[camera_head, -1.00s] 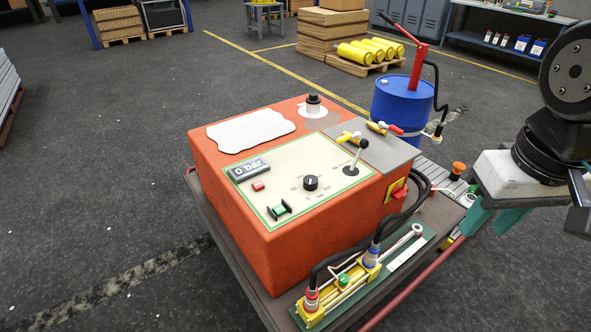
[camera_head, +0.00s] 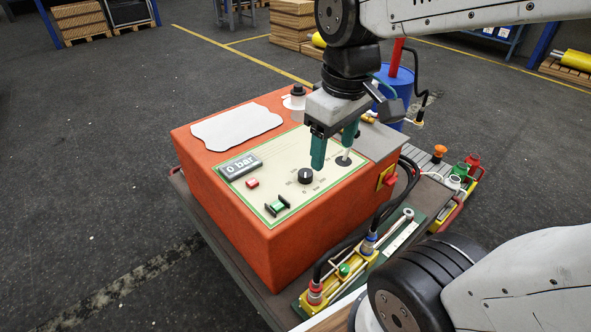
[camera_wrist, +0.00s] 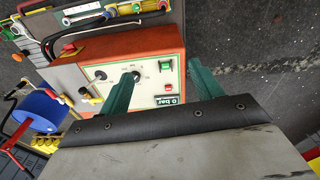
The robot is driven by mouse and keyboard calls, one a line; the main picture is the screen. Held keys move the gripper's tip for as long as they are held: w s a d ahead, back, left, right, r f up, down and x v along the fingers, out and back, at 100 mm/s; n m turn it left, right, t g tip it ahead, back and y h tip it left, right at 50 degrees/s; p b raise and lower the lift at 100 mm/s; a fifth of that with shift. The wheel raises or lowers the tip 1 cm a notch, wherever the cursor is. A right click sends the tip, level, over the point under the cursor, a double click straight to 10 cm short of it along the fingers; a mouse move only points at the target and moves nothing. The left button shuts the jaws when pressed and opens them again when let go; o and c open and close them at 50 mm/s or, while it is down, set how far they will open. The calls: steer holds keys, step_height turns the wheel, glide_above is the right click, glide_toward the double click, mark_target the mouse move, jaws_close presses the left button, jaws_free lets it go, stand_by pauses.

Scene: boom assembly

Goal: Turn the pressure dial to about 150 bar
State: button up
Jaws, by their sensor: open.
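The pressure dial is a black round knob (camera_head: 306,176) on the cream panel (camera_head: 270,190) of the orange box, with a printed scale around it. The display (camera_head: 240,166) reads 0 bar. My gripper (camera_head: 334,150) is open, its two green fingers pointing down above the panel, just up and right of the dial in the head view. Nothing is between the fingers. In the wrist view my gripper (camera_wrist: 160,85) shows its fingers spread, and the dial (camera_wrist: 137,76) is near the tip of one of them. I cannot tell the exact height above the dial.
A lever knob (camera_head: 344,158) stands on the panel close to the fingers. A red button (camera_head: 252,183) and a green switch (camera_head: 277,206) sit left and below. Black hoses and a cylinder (camera_head: 345,270) lie along the cart's right side. A blue drum (camera_head: 398,82) stands behind.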

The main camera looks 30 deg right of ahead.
steer(key=w+d+f+n, duration=0.1)
steer(key=w+f+n, duration=0.15)
steer(key=w, duration=0.35)
steer(key=w+d+f+n, duration=0.2)
steer(key=w+n, duration=0.1)
steer(key=w, duration=0.2)
steer(key=n+g, duration=0.1)
steer(key=n, duration=0.9)
glide_above(306, 173)
steer(key=shift+m, duration=0.25)
step_height(306, 173, down, 17)
steer(key=shift+r, duration=0.2)
step_height(306, 173, down, 8)
steer(key=shift+w+r, duration=0.1)
steer(key=shift+r, duration=0.1)
steer(key=shift+f, duration=0.35)
steer(key=c, duration=1)
